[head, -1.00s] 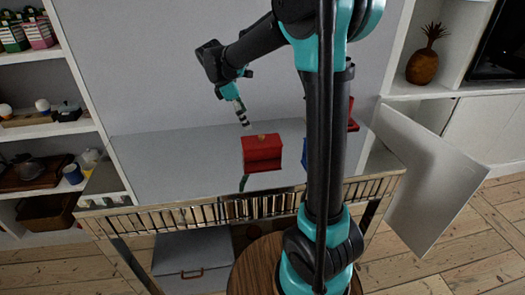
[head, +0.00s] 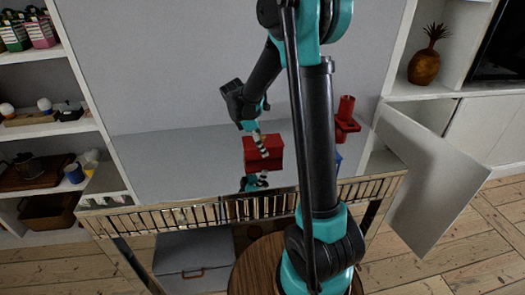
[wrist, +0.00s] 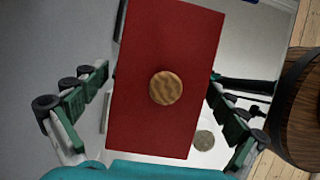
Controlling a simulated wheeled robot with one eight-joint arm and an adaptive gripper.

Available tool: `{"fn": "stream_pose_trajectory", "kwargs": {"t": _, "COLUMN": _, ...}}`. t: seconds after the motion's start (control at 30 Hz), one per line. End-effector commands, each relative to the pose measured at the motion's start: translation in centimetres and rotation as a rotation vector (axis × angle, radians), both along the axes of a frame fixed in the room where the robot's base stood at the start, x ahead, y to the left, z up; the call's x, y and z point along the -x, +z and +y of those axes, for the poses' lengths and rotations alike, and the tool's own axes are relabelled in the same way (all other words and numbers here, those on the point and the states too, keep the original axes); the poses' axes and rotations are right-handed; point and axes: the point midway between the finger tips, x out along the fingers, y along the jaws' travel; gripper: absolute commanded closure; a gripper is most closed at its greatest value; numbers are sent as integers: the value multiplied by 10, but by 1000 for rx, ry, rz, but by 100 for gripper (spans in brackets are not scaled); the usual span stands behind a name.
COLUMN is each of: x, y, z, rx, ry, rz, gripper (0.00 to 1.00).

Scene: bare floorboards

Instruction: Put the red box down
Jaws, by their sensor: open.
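The red box (head: 275,157) sits on the glossy table (head: 180,165), partly covered by my gripper in the head view. In the wrist view the red box (wrist: 150,45) fills the middle, with a round wooden knob on its face. My gripper (head: 263,150) is at the box in the head view. In the wrist view my gripper (wrist: 158,85) is open, with a finger to the left and right of the box. Gaps show on both sides there, and nothing is held.
A red object with an upright cylinder (head: 346,112) and a blue item (head: 338,162) stand to the right, partly behind my arm. A round wooden stool top (head: 250,272) is at the table's front. The table's left part is clear.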

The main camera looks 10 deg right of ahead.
Motion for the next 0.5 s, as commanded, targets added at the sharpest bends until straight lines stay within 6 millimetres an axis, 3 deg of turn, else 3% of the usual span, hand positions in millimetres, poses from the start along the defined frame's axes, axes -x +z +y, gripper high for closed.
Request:
{"fn": "stream_pose_trajectory", "kwargs": {"t": 0.3, "x": 0, "y": -6, "z": -3, "rx": 0, "ry": 0, "rz": 0, "gripper": 3}}
{"fn": "stream_pose_trajectory", "kwargs": {"t": 0.5, "x": 0, "y": -6, "z": -3, "rx": 0, "ry": 0, "rz": 0, "gripper": 26}}
